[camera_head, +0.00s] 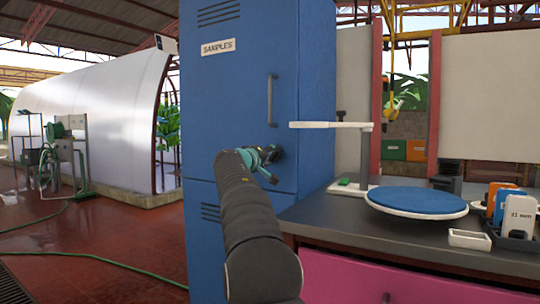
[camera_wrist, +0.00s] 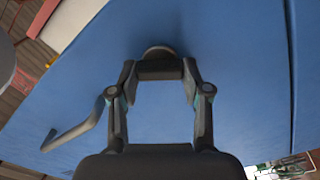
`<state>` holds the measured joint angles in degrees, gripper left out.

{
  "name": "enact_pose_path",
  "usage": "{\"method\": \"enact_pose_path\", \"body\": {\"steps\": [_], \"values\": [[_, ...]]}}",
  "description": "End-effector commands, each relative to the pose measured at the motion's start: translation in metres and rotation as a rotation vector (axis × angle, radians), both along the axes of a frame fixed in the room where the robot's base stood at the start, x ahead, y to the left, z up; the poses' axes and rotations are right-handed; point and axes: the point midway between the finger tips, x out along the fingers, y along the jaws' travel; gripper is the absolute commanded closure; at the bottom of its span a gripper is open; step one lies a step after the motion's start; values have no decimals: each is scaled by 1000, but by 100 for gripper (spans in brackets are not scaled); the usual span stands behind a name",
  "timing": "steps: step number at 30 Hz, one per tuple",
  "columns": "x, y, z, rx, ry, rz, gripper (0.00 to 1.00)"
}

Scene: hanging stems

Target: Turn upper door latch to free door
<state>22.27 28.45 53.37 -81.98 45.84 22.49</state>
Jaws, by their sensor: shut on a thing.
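A blue cabinet (camera_head: 235,115) labelled SAMPLES stands in the head view; its upper door (camera_head: 235,75) looks closed. A grey vertical handle (camera_head: 270,98) is on that door, and it also shows at lower left in the wrist view (camera_wrist: 72,133). The dark upper latch (camera_head: 277,152) sits below the handle, near the door's lower edge. In the wrist view the latch (camera_wrist: 158,70) is a short dark bar on a round base, lying crosswise between the fingertips. My gripper (camera_head: 266,156) is shut on it, a finger at each end. In the head view my gripper partly hides the latch.
A dark counter (camera_head: 325,215) is right of the cabinet, with a white stand (camera_head: 335,126), a round blue-topped plate (camera_head: 417,200), a small white tray (camera_head: 469,240) and upright cards (camera_head: 515,213). A green hose (camera_head: 120,262) lies on the red floor at left.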

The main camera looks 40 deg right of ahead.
Motion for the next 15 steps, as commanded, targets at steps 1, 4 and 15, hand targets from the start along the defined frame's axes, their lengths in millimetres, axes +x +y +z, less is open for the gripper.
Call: {"method": "enact_pose_path", "body": {"steps": [1,4,15], "values": [[-1,-1,1,-17,41,-2,87],[-1,-1,1,-52,127,-2,87],[0,-1,0,-166,403,-2,87]]}}
